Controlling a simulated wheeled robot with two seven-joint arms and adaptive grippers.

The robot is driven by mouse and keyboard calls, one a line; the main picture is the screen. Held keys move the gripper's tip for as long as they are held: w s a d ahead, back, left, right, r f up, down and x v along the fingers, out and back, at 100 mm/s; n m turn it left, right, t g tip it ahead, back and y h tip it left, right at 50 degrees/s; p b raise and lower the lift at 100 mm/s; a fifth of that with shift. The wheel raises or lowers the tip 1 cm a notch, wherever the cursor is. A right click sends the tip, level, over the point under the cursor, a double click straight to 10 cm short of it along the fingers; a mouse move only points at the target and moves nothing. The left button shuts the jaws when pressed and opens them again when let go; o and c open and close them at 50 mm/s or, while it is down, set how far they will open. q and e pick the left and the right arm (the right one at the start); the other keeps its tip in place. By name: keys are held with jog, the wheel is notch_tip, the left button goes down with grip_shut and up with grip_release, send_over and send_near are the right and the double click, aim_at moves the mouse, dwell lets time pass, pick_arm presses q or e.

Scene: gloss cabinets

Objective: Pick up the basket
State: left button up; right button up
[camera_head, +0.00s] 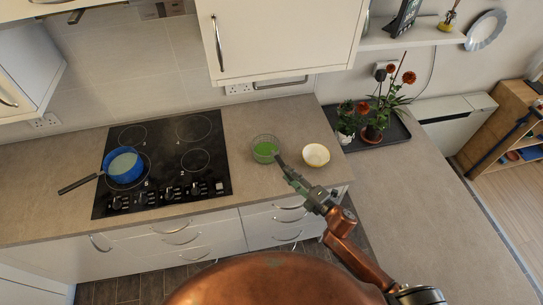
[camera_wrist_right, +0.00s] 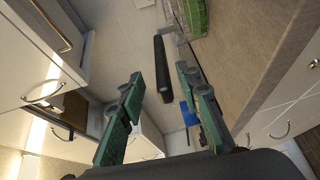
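The basket (camera_head: 265,149) is a small round wire basket with green inside. It stands on the worktop right of the hob. In the right wrist view the basket (camera_wrist_right: 192,18) is at the top, partly cut off, with a black handle (camera_wrist_right: 162,68) pointing down. My right gripper (camera_head: 283,163) is close beside the basket on its lower right side. In the wrist view my right gripper (camera_wrist_right: 160,75) is open, and the handle shows between its two fingers with gaps on both sides. My left gripper is not in view.
A white bowl (camera_head: 315,155) stands just right of the basket. A blue pan (camera_head: 124,167) sits on the black hob (camera_head: 165,188) at left. Potted plants stand on a dark tray (camera_head: 394,133). A wall cabinet (camera_head: 285,40) hangs above. The right-hand worktop (camera_head: 425,205) is clear.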

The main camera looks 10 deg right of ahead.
aim_at(279, 164)
jog(key=x, duration=0.2)
jog(key=p+x, duration=0.1)
jog(key=x, duration=0.4)
jog(key=shift+w+d+f, duration=0.15)
jog(key=shift+d+f, duration=0.1)
jog(key=shift+c, duration=0.2)
grip_shut()
